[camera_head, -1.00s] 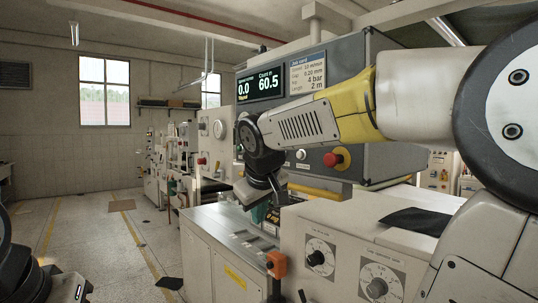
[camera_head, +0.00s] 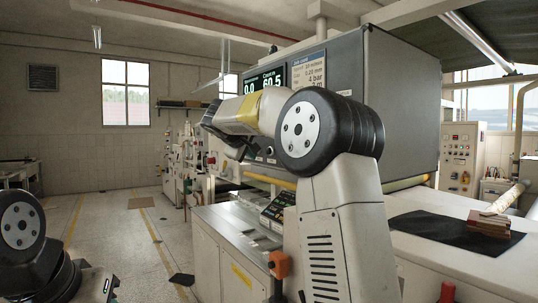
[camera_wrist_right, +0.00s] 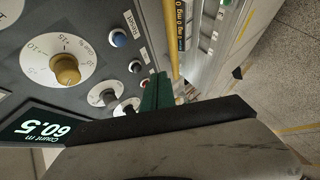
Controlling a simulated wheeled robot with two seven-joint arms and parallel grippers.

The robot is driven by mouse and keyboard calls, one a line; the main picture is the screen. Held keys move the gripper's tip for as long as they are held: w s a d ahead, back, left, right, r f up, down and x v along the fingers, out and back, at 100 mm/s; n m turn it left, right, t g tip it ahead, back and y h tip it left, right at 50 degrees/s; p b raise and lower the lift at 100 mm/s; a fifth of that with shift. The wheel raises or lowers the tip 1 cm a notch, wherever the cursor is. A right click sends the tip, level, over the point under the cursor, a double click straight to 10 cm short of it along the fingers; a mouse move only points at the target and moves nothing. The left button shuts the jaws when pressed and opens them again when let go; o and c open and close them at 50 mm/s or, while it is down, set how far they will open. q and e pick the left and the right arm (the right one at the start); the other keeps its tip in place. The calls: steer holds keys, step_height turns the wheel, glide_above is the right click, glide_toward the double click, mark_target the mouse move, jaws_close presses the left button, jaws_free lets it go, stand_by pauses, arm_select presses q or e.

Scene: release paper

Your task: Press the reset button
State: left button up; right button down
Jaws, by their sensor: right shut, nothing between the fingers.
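The machine's control panel (camera_wrist_right: 80,35) fills the upper left of the right wrist view. In the head view my right forearm covers much of the panel. My left gripper is out of view; only a left arm joint shows.
A yellow-orange knob (camera_wrist_right: 65,70) and grey knobs (camera_wrist_right: 103,93) are near the fingers. The display (camera_head: 264,82) shows 60.5. An orange switch box (camera_head: 278,264) stands in front. A black cloth with brown blocks (camera_head: 487,224) lies at right.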

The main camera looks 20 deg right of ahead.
steer(key=shift+d, duration=0.1)
steer(key=w+d, duration=0.3)
steer(key=d, duration=0.5)
steer(key=shift+d, duration=0.15)
stand_by(2.0)
steer(key=shift+w+d, duration=0.1)
steer(key=shift+d, duration=0.25)
steer(key=shift+w+d, duration=0.15)
steer(key=shift+d, duration=0.3)
stand_by(0.9)
steer(key=shift+a, duration=0.1)
steer(key=shift+s+a, duration=0.3)
steer(key=shift+a, duration=0.4)
steer(key=shift+s+a, duration=0.3)
steer(key=shift+a, duration=0.5)
steer(key=shift+s+a, duration=0.25)
steer(key=shift+a, duration=0.55)
steer(key=shift+s+a, duration=0.3)
steer(key=shift+a, duration=0.5)
